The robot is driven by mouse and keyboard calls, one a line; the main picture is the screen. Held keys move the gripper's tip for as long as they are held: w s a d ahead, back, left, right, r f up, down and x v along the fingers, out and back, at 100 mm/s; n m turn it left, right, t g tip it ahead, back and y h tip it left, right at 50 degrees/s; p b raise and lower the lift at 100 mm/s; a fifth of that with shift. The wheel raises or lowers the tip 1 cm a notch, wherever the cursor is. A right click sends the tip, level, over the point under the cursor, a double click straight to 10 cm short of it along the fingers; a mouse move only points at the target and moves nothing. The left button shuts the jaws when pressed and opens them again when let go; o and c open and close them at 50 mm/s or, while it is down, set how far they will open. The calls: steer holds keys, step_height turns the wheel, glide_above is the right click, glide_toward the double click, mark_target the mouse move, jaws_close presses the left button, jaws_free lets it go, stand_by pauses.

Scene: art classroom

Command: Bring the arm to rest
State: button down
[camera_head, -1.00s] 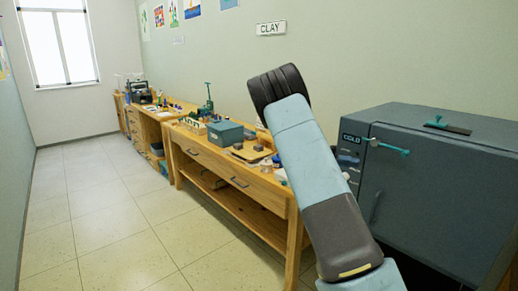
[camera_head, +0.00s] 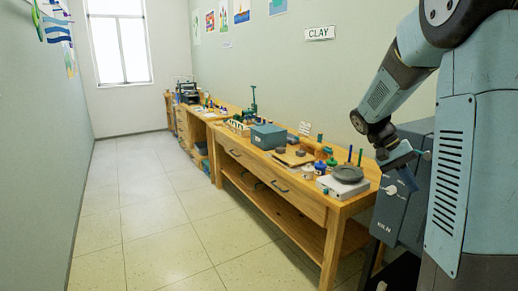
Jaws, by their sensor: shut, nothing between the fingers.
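My arm fills the right side of the head view, folded with its forearm reaching down and left. My gripper (camera_head: 408,178) is at its end, small and partly lost against the dark kiln (camera_head: 396,215). Its fingers look shut, and I see nothing held. It is in front of the kiln, just right of the workbench's near end; I cannot tell whether it touches the kiln.
A long wooden workbench (camera_head: 290,196) runs along the right wall. It bears a grey-green box (camera_head: 268,137), a board (camera_head: 291,157), small jars and a turntable (camera_head: 347,174). The tiled floor (camera_head: 150,215) on the left is clear.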

steer(key=s+a+r+n+t+y, duration=0.2)
steer(key=s+a+t, duration=0.3)
steer(key=s+a, duration=0.3)
steer(key=s+a+r+n+t+y, duration=0.3)
steer(key=s+a+r+t+y, duration=0.1)
steer(key=s+a, duration=0.4)
steer(key=shift+s+a+t, duration=0.4)
steer(key=shift+s+t, duration=0.4)
steer(key=shift+s, duration=0.05)
steer(key=shift+d+r, duration=0.1)
